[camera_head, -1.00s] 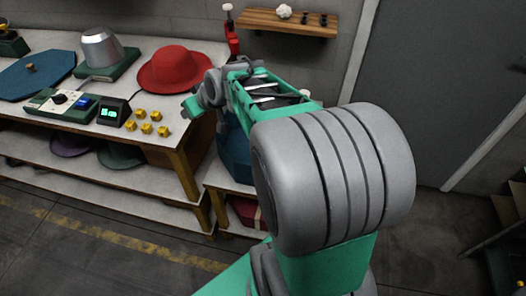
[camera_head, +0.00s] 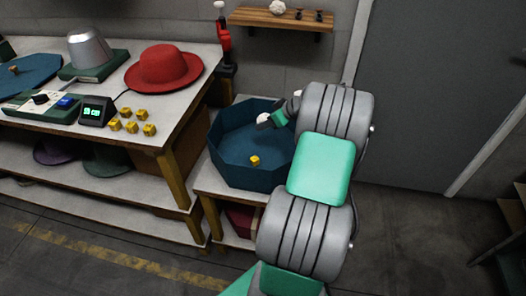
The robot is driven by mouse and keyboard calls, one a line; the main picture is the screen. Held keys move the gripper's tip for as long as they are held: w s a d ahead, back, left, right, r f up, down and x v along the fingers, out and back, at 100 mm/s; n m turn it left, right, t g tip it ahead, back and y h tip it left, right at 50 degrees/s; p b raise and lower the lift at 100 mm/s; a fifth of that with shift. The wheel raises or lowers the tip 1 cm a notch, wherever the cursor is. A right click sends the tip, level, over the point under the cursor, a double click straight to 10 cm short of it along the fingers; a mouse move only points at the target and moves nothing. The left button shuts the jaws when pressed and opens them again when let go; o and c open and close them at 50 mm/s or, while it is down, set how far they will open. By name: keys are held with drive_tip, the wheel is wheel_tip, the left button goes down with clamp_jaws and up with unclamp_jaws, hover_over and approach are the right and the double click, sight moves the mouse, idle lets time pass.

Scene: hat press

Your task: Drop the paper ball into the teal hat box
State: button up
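The teal hat box (camera_head: 225,165) is an open, many-sided tub on a low stand at the right end of the workbench. A yellow cube (camera_head: 255,160) lies on its floor. My gripper (camera_head: 273,119) is over the back right part of the box, small and partly hidden by my own arm. A rounded white thing (camera_head: 263,118) shows at its tip; it may be the paper ball, but I cannot tell whether it is gripped. Another crumpled white ball (camera_head: 278,7) sits on the wall shelf. The finger gap is not visible.
The workbench (camera_head: 170,125) at left holds a red hat (camera_head: 165,67), a metal hat form (camera_head: 88,48), a small display (camera_head: 97,111) and several yellow cubes (camera_head: 130,126). The wooden shelf (camera_head: 260,17) is above the box. Open floor lies in front.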

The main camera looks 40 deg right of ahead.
wheel_tip(320, 180, down, 2)
drive_tip(key=shift+f+b, duration=0.15)
drive_tip(key=shift+b, duration=0.15)
drive_tip(key=o, duration=1.4)
drive_tip(key=v, duration=0.8)
